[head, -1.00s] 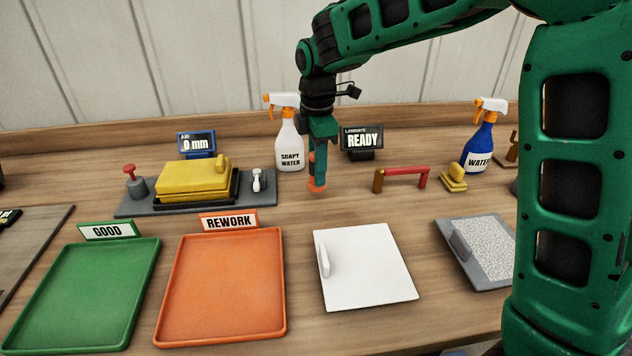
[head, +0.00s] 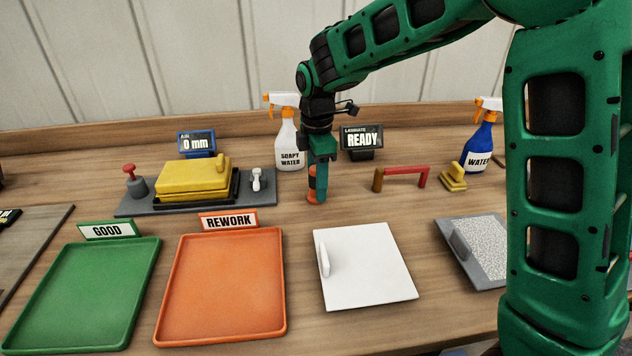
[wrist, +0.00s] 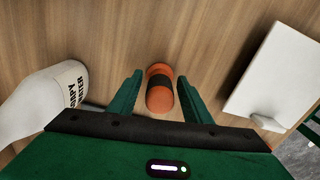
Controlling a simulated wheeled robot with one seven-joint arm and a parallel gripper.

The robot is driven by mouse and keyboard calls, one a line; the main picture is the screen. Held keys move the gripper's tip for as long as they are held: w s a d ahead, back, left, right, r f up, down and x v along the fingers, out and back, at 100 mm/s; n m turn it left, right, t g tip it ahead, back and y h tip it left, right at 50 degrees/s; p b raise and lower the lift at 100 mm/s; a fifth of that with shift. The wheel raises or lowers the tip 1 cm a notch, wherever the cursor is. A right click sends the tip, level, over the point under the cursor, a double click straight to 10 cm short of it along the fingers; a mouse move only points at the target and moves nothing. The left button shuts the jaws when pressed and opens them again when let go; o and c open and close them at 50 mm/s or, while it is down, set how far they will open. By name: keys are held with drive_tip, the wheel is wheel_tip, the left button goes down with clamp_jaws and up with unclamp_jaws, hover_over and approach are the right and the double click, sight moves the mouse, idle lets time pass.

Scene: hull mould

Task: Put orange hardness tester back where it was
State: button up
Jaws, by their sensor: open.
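The orange hardness tester (head: 312,188), orange with a dark band, stands upright on the wooden bench, in front of the soapy water bottle and left of the red-and-brown handle piece. My gripper (head: 319,198) is down at bench height around it, pointing downward. In the wrist view the tester (wrist: 160,95) lies between the two green fingers of my gripper (wrist: 160,92), with a visible gap on each side. The fingers are open. In the head view one finger partly covers the tester.
The soapy water bottle (head: 289,145) stands close behind my gripper. The READY display (head: 362,140) is behind right, the red-and-brown handle piece (head: 402,173) to the right. A white panel (head: 365,270) and the orange REWORK tray (head: 222,290) lie in front. A grey base with yellow blocks (head: 193,178) is left.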

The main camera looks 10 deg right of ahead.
wheel_tip(320, 180, up, 12)
drive_tip(key=shift+r, duration=0.15)
drive_tip(key=s+d+f+m, duration=0.1)
drive_tip(key=s+d+m, duration=0.6)
drive_tip(key=d, duration=0.5)
drive_tip(key=s+d+f+m, duration=0.1)
drive_tip(key=s+d+m, duration=0.6)
drive_tip(key=d, duration=0.6)
drive_tip(key=s+d+f+m, duration=0.2)
drive_tip(key=s+m, duration=0.2)
drive_tip(key=s, duration=0.2)
drive_tip(key=s+d+f+m, duration=0.2)
drive_tip(key=s+d+m, duration=0.1)
drive_tip(key=s, duration=0.3)
drive_tip(key=s+d+f+m, duration=0.2)
drive_tip(key=s+m, duration=0.3)
drive_tip(key=s, duration=0.2)
drive_tip(key=shift+d+f, duration=0.15)
drive_tip(key=shift+f, duration=0.05)
